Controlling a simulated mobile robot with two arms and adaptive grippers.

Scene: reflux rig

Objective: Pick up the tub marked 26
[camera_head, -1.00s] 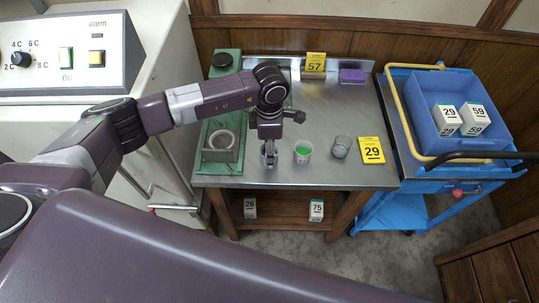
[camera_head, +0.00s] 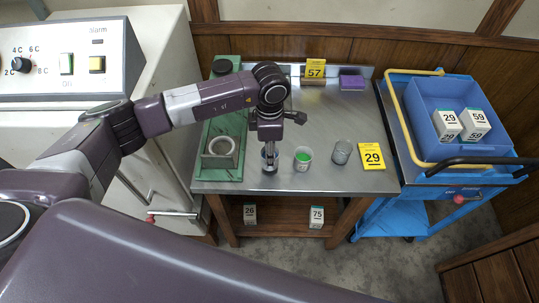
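The tub marked 26 (camera_head: 250,214) is a small white container with a dark label. It stands on the lower wooden shelf under the metal worktop, at the left. My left gripper (camera_head: 269,168) points down above the worktop, at a small clear cup whose rim shows around its fingers. Whether the fingers are shut on the cup or only beside it is unclear. The gripper is above and to the right of the tub, well apart from it. My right gripper is not in view.
A tub marked 75 (camera_head: 317,217) stands on the same shelf, to the right. On the worktop (camera_head: 330,105) are a cup of green contents (camera_head: 303,158), a clear beaker (camera_head: 342,151) and a yellow 29 card (camera_head: 372,156). A blue trolley (camera_head: 425,90) stands at the right.

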